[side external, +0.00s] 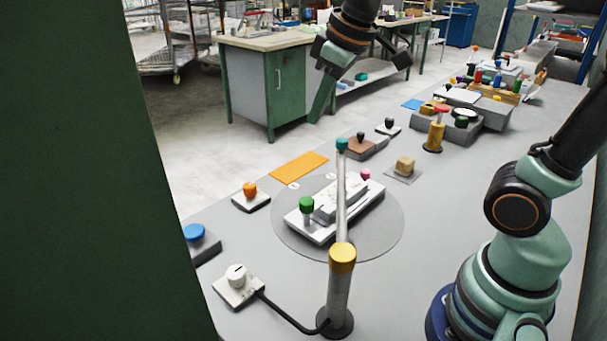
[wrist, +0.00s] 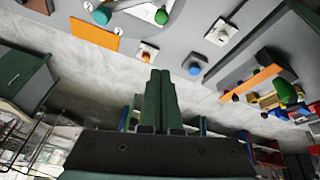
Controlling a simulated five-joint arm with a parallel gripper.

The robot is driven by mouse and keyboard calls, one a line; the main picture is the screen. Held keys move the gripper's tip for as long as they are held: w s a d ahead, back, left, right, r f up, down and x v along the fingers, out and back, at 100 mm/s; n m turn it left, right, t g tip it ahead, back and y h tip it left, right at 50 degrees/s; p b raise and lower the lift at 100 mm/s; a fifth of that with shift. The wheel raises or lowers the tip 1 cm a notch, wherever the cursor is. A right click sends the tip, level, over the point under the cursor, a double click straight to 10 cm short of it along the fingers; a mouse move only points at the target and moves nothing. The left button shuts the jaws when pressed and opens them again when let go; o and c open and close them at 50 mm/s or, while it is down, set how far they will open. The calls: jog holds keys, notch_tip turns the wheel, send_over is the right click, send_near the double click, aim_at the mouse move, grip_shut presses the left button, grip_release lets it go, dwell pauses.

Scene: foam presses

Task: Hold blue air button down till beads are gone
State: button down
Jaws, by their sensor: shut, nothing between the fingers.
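The blue button (side external: 194,232) sits on a dark grey block at the left edge of the bench, partly cut off by the green panel in the side view. It also shows in the wrist view (wrist: 194,69), right of and above the fingertips. My gripper (side external: 319,108) is shut and empty, high above the far edge of the bench and well away from the button. Its fingers (wrist: 160,84) are together in the wrist view. I cannot make out any beads in either view.
An orange button (side external: 250,189) stands near the blue one. A round grey disc (side external: 385,235) carries a white device with a green knob (side external: 306,204). A post with a yellow collar (side external: 342,257) and a white dial (side external: 237,275) stand in front. A green panel (side external: 80,170) blocks the left.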

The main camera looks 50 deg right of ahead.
jog(key=w+a+r+n+g, duration=0.1)
jog(key=w+a+r+n, duration=0.1)
jog(key=w+a+n, duration=0.35)
jog(key=n+g, duration=0.3)
jog(key=n, duration=0.6)
send_over(194, 230)
notch_tip(194, 230, down, 12)
jog(key=shift+a+r, duration=0.1)
notch_tip(194, 230, down, 14)
jog(key=shift+f, duration=0.1)
